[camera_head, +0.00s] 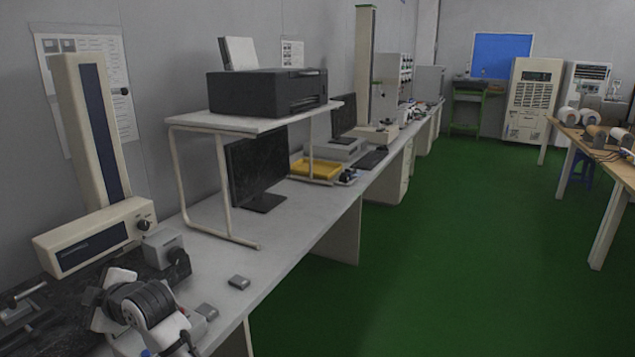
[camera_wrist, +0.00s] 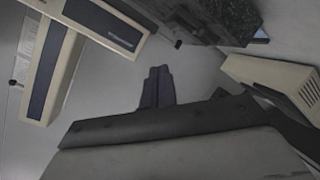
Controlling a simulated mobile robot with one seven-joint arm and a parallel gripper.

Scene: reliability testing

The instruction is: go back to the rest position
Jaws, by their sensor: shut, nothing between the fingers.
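My gripper (camera_wrist: 158,72) shows in the wrist view, its two dark fingers side by side and closed together. Nothing is held between them. The fingertips point at a plain grey surface and touch nothing that I can see. In the head view I cannot make out the fingers clearly. The task names no object.
A cream measuring instrument (camera_head: 93,130) with dark panels stands at left; it also shows in the wrist view (camera_wrist: 52,68). The long workbench (camera_head: 290,212) bears a monitor (camera_head: 258,165), a stand with a printer (camera_head: 265,92) and small grey blocks. The green floor (camera_head: 440,260) is clear.

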